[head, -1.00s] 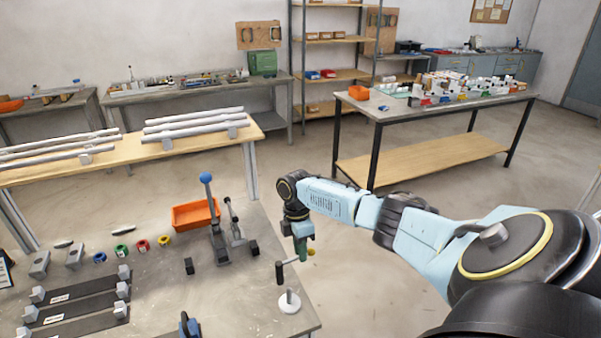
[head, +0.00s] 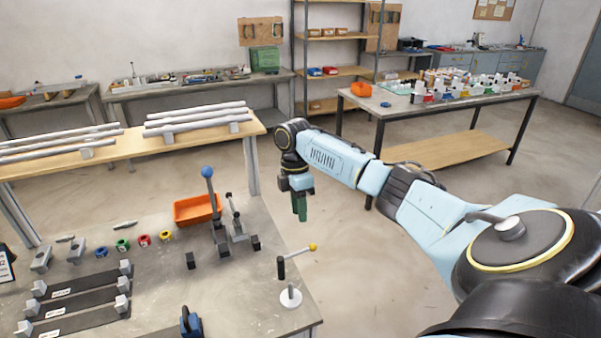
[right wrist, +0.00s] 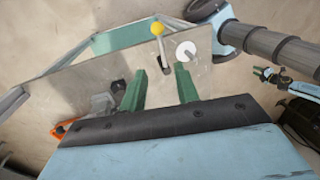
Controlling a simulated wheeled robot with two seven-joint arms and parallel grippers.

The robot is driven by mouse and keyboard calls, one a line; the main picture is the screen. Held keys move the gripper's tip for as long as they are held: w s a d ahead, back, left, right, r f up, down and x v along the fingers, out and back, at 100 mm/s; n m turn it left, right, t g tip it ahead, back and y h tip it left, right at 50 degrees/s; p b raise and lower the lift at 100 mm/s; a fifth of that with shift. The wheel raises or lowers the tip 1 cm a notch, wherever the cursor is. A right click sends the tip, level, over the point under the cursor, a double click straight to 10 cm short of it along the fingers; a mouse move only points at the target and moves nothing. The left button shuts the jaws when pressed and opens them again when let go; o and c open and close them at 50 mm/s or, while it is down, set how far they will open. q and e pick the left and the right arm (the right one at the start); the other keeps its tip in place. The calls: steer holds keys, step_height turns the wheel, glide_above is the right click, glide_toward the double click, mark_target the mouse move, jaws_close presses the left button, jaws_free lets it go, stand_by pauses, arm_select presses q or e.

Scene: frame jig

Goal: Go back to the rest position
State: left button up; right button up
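My right gripper (head: 300,207) hangs above the floor just past the table's right edge, fingers pointing down. In the right wrist view its two green fingers (right wrist: 160,88) stand apart with nothing between them. The lever with a yellow knob (head: 312,247) is below it, apart from the fingers; the knob also shows in the right wrist view (right wrist: 157,28). My left gripper is outside the head view. A small dark and pale blue part at the right of the right wrist view may be it, but is too small to read.
The grey work table (head: 235,298) holds a white disc post (head: 291,297), a blue-knobbed lever (head: 208,173), an orange bin (head: 197,209), coloured rings and dark bars with grey blocks. Pipes lie on a wooden bench (head: 140,155) behind. Open floor lies right of the table.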

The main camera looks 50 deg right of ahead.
step_height(320, 180, up, 2)
steer(key=shift+w+d, duration=0.1)
steer(key=shift+w, duration=0.05)
steer(key=shift+f, duration=0.1)
stand_by(0.5)
